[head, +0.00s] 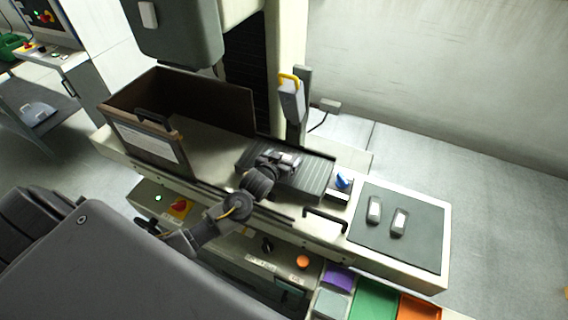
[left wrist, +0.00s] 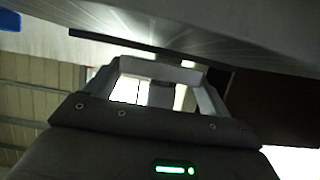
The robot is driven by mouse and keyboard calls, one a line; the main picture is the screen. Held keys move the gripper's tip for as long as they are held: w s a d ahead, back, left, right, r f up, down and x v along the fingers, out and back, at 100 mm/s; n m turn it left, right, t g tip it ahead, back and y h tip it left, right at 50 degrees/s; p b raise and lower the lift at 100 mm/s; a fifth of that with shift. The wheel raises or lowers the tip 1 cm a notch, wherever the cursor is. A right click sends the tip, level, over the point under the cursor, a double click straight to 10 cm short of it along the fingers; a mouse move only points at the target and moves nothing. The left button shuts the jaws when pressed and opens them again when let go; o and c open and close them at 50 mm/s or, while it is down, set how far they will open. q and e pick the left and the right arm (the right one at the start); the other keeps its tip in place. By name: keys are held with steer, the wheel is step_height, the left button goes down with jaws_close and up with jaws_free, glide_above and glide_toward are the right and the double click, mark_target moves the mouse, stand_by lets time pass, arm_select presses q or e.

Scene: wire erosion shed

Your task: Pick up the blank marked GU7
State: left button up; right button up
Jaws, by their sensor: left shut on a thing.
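My left gripper (head: 282,160) is over the dark grooved plate (head: 315,178) of the machine, shut on a small light-grey block (head: 292,157). The gripper partly hides the block, and no marking on it can be read, so I cannot tell whether it is GU7. I cannot tell whether the block touches the plate. In the left wrist view, the gripper's fingers (left wrist: 160,80) show dimly against bright light. Two other small grey blanks with pale labels, a left one (head: 374,210) and a right one (head: 399,222), lie on a dark mat (head: 420,250); their labels are too small to read.
An open brown-edged box (head: 145,140) stands left of the plate. A blue-topped item (head: 343,181) sits at the plate's right end. A yellow-handled device (head: 290,90) stands behind. A dark handle (head: 325,220) and coloured bins (head: 375,300) are along the front.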

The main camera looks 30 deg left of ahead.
arm_select(q)
steer(key=s+a+r+b, duration=0.2)
steer(key=s+r, duration=0.3)
steer(key=s, duration=0.1)
steer(key=s+a+r+b, duration=0.2)
steer(key=s+r, duration=0.4)
steer(key=s, duration=0.1)
steer(key=shift+s+a, duration=0.15)
steer(key=shift+a, duration=0.2)
